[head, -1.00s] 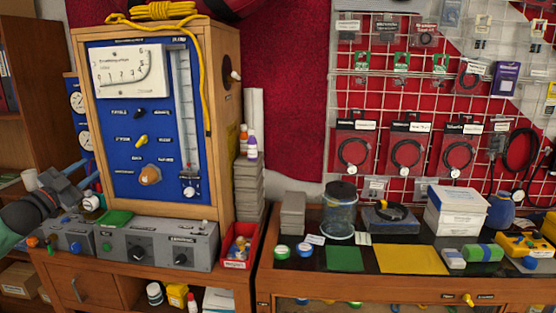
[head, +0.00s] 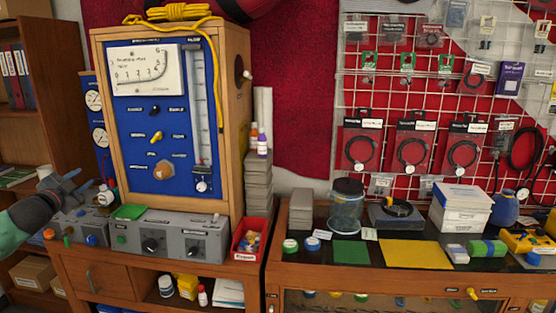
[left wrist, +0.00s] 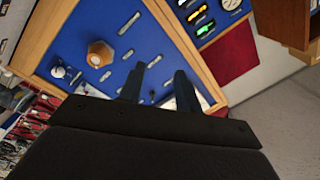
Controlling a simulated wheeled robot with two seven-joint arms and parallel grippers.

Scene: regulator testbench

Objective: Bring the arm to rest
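My right gripper is not in view.
Grey control boxes (head: 182,243) stand on the wooden bench below the panel. A red bin (head: 247,240) sits to their right. Another bench holds a glass jar (head: 346,210), a yellow mat (head: 415,253) and a white box (head: 460,207). Open floor shows in the left wrist view.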

